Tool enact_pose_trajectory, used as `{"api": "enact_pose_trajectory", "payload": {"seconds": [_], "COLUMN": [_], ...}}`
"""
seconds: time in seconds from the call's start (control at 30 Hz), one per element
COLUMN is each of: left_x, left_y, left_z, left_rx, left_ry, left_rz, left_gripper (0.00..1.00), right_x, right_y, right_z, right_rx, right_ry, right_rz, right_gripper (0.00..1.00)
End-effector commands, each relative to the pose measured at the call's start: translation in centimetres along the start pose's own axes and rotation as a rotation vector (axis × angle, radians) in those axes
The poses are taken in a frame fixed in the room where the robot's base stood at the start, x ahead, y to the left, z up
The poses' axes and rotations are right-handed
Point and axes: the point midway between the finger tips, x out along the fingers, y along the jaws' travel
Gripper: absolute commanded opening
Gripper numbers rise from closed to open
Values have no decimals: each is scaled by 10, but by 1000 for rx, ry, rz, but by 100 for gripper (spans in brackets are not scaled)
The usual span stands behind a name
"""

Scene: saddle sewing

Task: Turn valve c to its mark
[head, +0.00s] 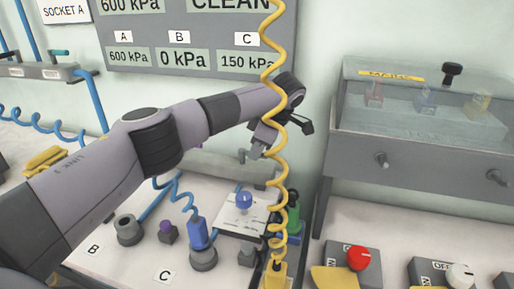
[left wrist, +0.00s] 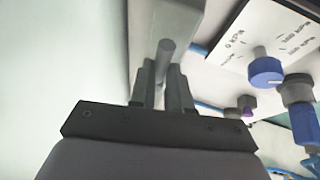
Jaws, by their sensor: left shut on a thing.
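A blue knob (head: 244,201) stands on a white plate (head: 232,217) on the bench; the plate's printed pressure marks show in the left wrist view (left wrist: 268,30). No label at the knob tells me whether it is valve c. My left gripper (head: 250,154) is above and behind the plate, apart from the blue knob, partly hidden by a yellow coiled hose (head: 272,70). In the left wrist view its fingers (left wrist: 163,88) are shut on a grey rod (left wrist: 165,58) in front of a grey bar (left wrist: 165,20). My right gripper is not in view.
The wall panel (head: 180,30) reads 150 kPa under C. A blue fitting (head: 200,232) stands near the C label (head: 163,277). A green-topped bottle (head: 293,210) is right of the plate. A clear-lidded box (head: 425,110) and red knob (head: 359,259) are at right.

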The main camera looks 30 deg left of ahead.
Motion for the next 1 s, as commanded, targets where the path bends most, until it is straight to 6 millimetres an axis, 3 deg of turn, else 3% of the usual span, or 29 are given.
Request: {"api": "enact_pose_trajectory", "payload": {"seconds": [0.1, 0.13, 0.2, 0.57, 1.0], "left_x": [-1, -1, -1, -7, -68], "left_y": [2, 2, 2, 1, 1], "left_z": [-2, -2, -2, 0, -1], "left_rx": [-7, -7, -6, -2, -4], "left_ry": [1, 1, 1, 0, 1], "left_rz": [5, 5, 5, 4, 5], "left_gripper": [0, 27, 43, 43, 43], "right_x": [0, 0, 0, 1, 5], "right_y": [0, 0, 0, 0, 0], "right_z": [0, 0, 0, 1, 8], "right_rx": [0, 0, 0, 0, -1], "right_ry": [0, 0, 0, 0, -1], "right_rz": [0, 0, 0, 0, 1], "right_gripper": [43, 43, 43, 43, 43]}}
